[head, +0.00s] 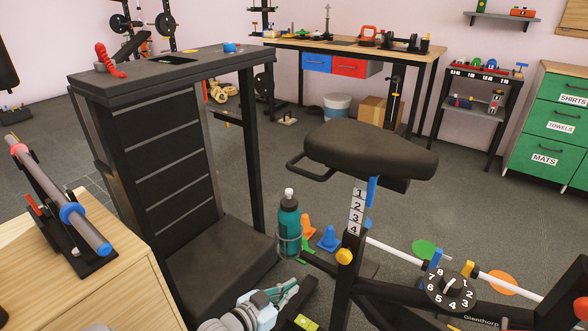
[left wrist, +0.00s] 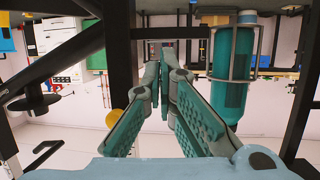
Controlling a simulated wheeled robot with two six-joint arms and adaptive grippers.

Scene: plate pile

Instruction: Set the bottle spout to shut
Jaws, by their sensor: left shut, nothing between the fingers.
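The teal bottle (head: 289,228) stands upright in a wire cage on the exercise bike's frame in the head view. Its white spout (head: 289,192) is on top; it is too small to tell whether it is open or shut. The bottle also shows large in the left wrist view (left wrist: 232,75), to the right of the fingers. My left gripper (head: 292,291) is below the bottle, near the bike's base, apart from it. In the left wrist view its teal-padded fingers (left wrist: 164,88) come together with nothing between them. My right gripper is not in view.
The bike's black seat (head: 370,150) overhangs to the right of the bottle. A dark treadmill-like stand (head: 165,160) is to the left. A wooden cabinet (head: 110,285) fills the lower left.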

